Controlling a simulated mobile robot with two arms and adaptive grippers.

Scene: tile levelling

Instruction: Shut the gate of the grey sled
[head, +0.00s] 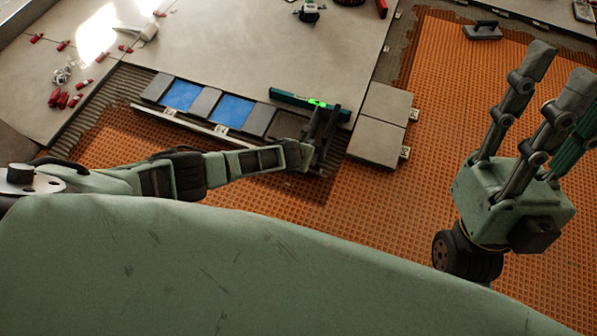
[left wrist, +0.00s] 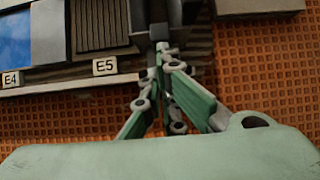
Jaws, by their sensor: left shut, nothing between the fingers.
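A long rack (head: 178,124) holds a row of grey slabs (head: 205,103) and blue panels (head: 233,111); I cannot tell which part is the grey sled or its gate. Its right end has a dark ribbed bay (left wrist: 104,25) above the label E5 (left wrist: 105,66). My left gripper (left wrist: 162,48) is shut and empty, its tips close to the rack's front edge just right of E5. I cannot tell if they touch it. It also shows in the head view (head: 325,122), at the rack's right end. My right gripper (head: 558,72) is open and empty, far right, fingers pointing up.
A green level (head: 290,98) lies behind the rack's right end. Grey tiles (head: 378,140) lie to its right. Orange matting (head: 440,120) is open between them and my right gripper. A trowel (head: 483,31) is at the back right, red clips (head: 63,98) at the left.

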